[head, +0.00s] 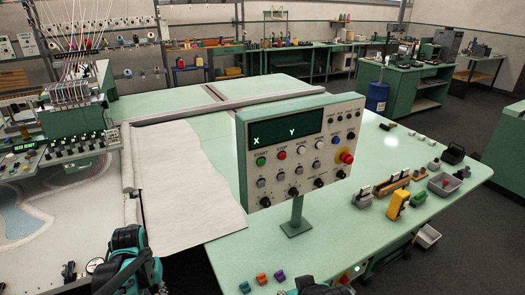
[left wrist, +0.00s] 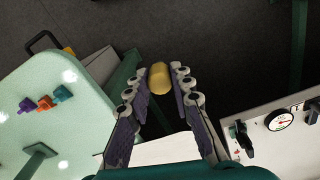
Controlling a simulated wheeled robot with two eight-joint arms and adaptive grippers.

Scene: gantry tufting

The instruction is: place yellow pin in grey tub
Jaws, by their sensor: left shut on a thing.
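My left gripper (left wrist: 160,88) is shut on a yellow pin (left wrist: 160,76), which sits between its fingertips over dark floor in the left wrist view. In the head view my left arm and gripper (head: 130,262) are at the bottom left, and the pin cannot be made out there. A small grey tub (head: 444,186) stands on the green table at the far right, well away from the left gripper. A lighter grey bin (head: 428,237) is beyond the table's front right edge, lower down. Part of my right gripper (head: 316,287) shows at the bottom edge; its fingers are unclear.
A control panel (head: 296,150) on a post stands mid-table between left arm and tub. Blue (head: 245,287), orange (head: 261,278) and purple (head: 279,276) pieces lie at the near table edge. A yellow device (head: 397,204) is left of the tub. Fabric (head: 190,190) covers the left side.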

